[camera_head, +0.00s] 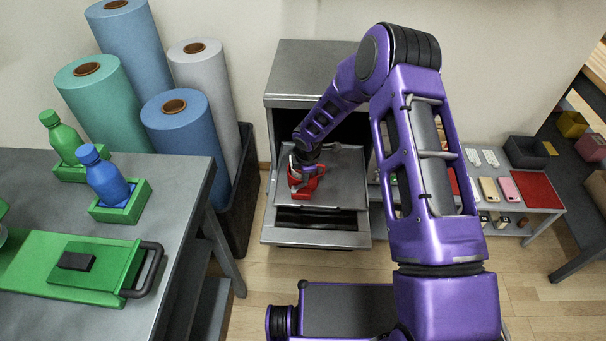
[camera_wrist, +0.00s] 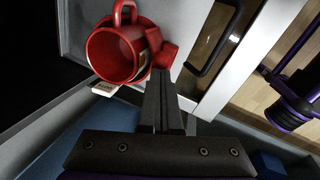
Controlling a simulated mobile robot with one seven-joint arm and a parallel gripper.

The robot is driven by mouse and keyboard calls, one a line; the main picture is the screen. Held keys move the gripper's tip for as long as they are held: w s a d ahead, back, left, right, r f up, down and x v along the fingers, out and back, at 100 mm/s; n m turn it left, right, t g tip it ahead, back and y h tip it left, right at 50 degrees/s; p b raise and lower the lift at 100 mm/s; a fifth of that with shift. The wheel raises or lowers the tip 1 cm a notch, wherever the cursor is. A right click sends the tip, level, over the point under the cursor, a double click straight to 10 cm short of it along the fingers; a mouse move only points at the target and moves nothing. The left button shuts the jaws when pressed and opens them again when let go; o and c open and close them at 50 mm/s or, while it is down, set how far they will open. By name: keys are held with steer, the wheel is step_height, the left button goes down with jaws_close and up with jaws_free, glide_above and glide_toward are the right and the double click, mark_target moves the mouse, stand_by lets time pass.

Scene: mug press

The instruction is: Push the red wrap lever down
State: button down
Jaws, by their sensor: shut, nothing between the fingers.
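The red press (camera_head: 306,183) sits on the pulled-out grey tray of a metal cabinet in the head view. In the wrist view a round, open red body (camera_wrist: 104,54) shows with a loop-shaped handle on its upper side. A red blocky part (camera_wrist: 165,56), which may be the wrap lever, sits at its right side. My gripper (camera_wrist: 161,74) is shut and empty. Its fingertips are right at this blocky part; I cannot tell whether they touch. In the head view my gripper (camera_head: 303,160) is over the press and partly hides it.
The metal cabinet (camera_head: 305,70) rises behind the tray (camera_head: 345,165). A drawer front with a black handle (camera_wrist: 215,40) is beside the tray. A table (camera_head: 185,185) with green and blue bottles is at left, with tall rolls behind. A low shelf (camera_head: 520,190) is at right.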

steer(key=shift+d+f+y+p, duration=0.2)
steer(key=shift+d+y, duration=0.3)
steer(key=shift+d+f+y+p, duration=0.2)
steer(key=shift+d+y, duration=0.25)
steer(key=shift+y, duration=0.05)
steer(key=shift+d+f+y, duration=0.65)
steer(key=shift+f+y, duration=0.05)
steer(key=shift+y, duration=0.3)
steer(key=shift+a, duration=0.15)
steer(key=shift+a+r+b, duration=0.15)
steer(key=shift+a+b, duration=0.25)
steer(key=shift+a, duration=0.2)
steer(key=shift+r, duration=0.1)
